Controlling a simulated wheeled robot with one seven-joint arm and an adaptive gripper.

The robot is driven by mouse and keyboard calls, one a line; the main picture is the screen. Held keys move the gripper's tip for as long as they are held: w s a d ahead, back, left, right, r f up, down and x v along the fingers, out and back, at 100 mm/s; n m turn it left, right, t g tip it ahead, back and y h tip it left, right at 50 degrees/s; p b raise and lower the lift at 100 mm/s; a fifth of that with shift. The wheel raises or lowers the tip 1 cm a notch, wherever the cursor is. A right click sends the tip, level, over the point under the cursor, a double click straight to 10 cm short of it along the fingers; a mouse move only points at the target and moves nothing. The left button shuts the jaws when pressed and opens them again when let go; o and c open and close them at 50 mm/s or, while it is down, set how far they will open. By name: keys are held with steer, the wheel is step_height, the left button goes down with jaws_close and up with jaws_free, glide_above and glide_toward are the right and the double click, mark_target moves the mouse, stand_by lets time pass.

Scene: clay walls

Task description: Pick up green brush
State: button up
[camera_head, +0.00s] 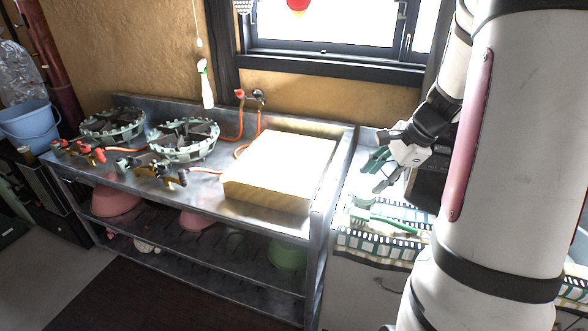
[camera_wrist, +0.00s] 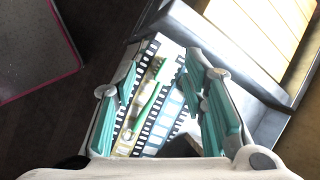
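The green brush (camera_head: 395,223) lies on a cloth with a film-strip pattern (camera_head: 350,240) on the counter right of the metal table. In the wrist view the brush (camera_wrist: 147,106) shows its green handle and a paler head, lying between my fingers in the picture. My gripper (camera_head: 378,172) is open, with teal finger pads, above the cloth and the brush. The gripper also shows in the wrist view (camera_wrist: 163,88), with nothing between its fingers. I cannot tell the exact height above the brush.
The metal table (camera_head: 215,196) at left bears a thick yellow board (camera_head: 280,165) and two gas burners (camera_head: 183,139). Its raised edge lies near my gripper. A window (camera_head: 335,30) is behind.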

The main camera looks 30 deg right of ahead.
steer(key=s+d+f+m+h, duration=0.1)
steer(key=s+d+f+m, duration=0.1)
steer(key=d+f+m, duration=0.3)
steer(key=s+d+f+m, duration=0.1)
steer(key=s+d+f, duration=0.2)
steer(key=d, duration=0.4)
glide_toward(388, 219)
steer(key=x, duration=0.3)
steer(key=shift+s+f, duration=0.1)
steer(key=shift+s, duration=0.1)
steer(key=shift+p+x, duration=0.4)
steer(key=shift+x, duration=2.9)
steer(key=shift+w+d, duration=0.1)
steer(key=shift+w, duration=0.05)
steer(key=shift+c, duration=0.3)
jaws_close()
